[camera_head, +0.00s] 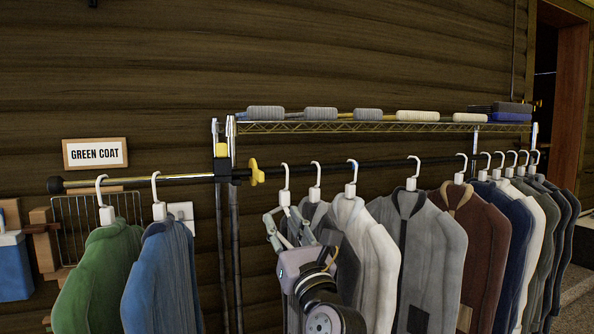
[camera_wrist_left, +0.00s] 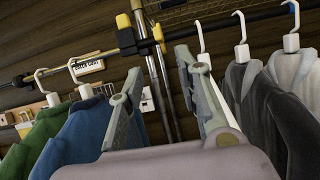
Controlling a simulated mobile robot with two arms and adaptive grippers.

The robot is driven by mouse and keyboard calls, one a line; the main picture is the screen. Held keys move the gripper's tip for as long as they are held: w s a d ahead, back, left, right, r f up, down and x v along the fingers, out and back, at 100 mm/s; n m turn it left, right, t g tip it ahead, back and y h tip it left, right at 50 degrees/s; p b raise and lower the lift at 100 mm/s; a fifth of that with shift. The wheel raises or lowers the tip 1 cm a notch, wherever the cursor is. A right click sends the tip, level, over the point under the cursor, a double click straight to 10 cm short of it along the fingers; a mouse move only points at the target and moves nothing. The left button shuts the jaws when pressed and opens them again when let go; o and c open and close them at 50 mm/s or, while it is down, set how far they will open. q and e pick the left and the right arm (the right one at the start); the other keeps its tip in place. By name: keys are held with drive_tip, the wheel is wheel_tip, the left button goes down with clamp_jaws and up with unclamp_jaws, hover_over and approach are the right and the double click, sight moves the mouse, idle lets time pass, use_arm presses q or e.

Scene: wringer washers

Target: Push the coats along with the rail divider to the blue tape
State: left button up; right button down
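Coats hang from white hangers on a dark rail. A green coat (camera_head: 95,275) and a blue coat (camera_head: 165,280) hang at the left; a grey-white coat (camera_head: 372,265), a grey coat (camera_head: 420,255), a brown coat (camera_head: 477,245) and several others hang to the right. A yellow-and-black fitting (camera_head: 256,172) on the rail, possibly the divider, also shows in the left wrist view (camera_wrist_left: 157,33). My left gripper (camera_head: 284,222) is open and empty, below the rail before the first coats right of that fitting; its fingers (camera_wrist_left: 157,65) point up. My right gripper is out of view.
A "GREEN COAT" sign (camera_head: 95,153) is on the log wall. A wire shelf (camera_head: 390,127) above the rail holds rolled grey and cream bundles and a dark-blue stack (camera_head: 500,111). Metal posts (camera_head: 233,250) stand behind the rail. A blue box (camera_head: 14,268) is at far left.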

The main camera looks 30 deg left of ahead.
sight(262, 181)
use_arm(q)
drive_tip(key=p+x, duration=0.8)
drive_tip(key=x, duration=0.9)
drive_tip(key=shift+a+r, duration=0.25)
drive_tip(key=shift+a, duration=0.05)
drive_tip(key=shift+c, duration=0.2)
clamp_jaws()
